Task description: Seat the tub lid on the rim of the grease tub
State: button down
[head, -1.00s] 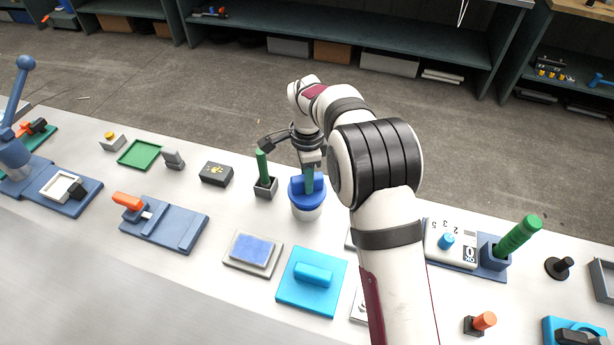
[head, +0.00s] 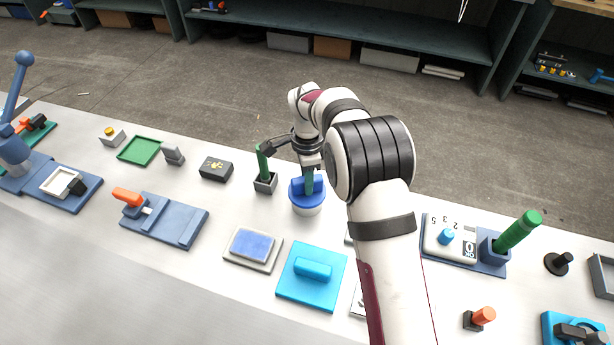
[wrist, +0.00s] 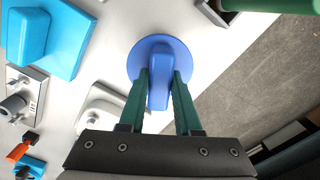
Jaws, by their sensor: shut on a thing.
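The blue tub lid (head: 297,194) is a round disc with a raised bar handle, and it also shows in the wrist view (wrist: 148,58). My gripper (head: 310,182) has its green fingers shut on the handle, one on each side, as the wrist view (wrist: 160,80) shows. In the wrist view the lid hides the tub.
A cyan block with a handle (head: 312,278) and a grey plate with a blue pad (head: 252,249) lie in front. A black box (head: 216,168) is farther left.

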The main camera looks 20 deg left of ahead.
jog(key=shift+f, duration=0.1)
jog(key=c, duration=0.5)
grip_release()
jog(key=shift+f, duration=0.1)
notch_tip(320, 180, up, 16)
jog(key=shift+f, duration=0.1)
